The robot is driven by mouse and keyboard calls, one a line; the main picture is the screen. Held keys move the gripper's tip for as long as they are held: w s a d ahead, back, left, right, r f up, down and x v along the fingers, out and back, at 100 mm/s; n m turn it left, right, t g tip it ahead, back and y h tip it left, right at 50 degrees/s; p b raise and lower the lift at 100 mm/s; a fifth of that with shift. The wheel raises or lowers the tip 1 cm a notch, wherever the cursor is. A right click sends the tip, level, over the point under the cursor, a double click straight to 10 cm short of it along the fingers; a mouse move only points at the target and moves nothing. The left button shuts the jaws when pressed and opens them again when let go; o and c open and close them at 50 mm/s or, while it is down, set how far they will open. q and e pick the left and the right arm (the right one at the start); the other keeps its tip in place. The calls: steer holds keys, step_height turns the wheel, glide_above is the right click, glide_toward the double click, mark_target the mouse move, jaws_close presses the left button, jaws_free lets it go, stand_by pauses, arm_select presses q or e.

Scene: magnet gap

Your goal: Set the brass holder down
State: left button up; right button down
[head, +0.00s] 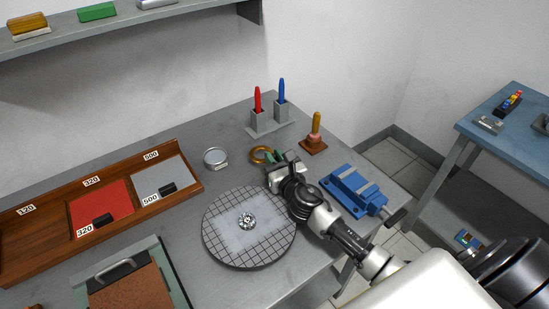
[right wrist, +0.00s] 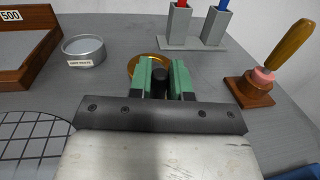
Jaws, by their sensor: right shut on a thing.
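The brass holder (head: 260,155) is a round, brass-coloured ring or disc low over the grey table, behind the round gridded plate. In the right wrist view its rim (right wrist: 134,65) shows just beyond and left of my fingers. My right gripper (head: 277,158) has green fingers, which also show in the right wrist view (right wrist: 163,74). They are shut on a dark upright post between them, which seems to belong to the holder. The fingers hide part of the brass, and I cannot tell whether its underside touches the table. My left gripper is not in view.
A small round tin (head: 215,157) stands left of the holder. The pen stand (head: 265,125) is behind it, and a wooden-handled tool (head: 315,138) stands to the right. The gridded plate (head: 222,257) is in front. A blue vise (head: 355,190) sits at the table's right edge.

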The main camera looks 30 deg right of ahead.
steer(key=shift+f+b, duration=0.35)
steer(key=shift+f, duration=0.1)
steer(key=c, duration=1.1)
jaws_free()
steer(key=shift+s+a+f, duration=0.15)
steer(key=shift+s+f, duration=0.05)
steer(key=shift+f, duration=0.1)
steer(key=shift+o, duration=0.2)
steer(key=shift+r+p, duration=0.3)
steer(key=shift+w+r+p, duration=0.15)
steer(key=shift+r+p, duration=0.3)
steer(key=shift+p, duration=0.05)
steer(key=s+b, duration=0.1)
steer(key=s, duration=0.9)
steer(key=shift+s+b, duration=0.1)
steer(key=shift+b, duration=0.3)
steer(key=shift+s+r, duration=0.15)
steer(key=shift+s, duration=0.75)
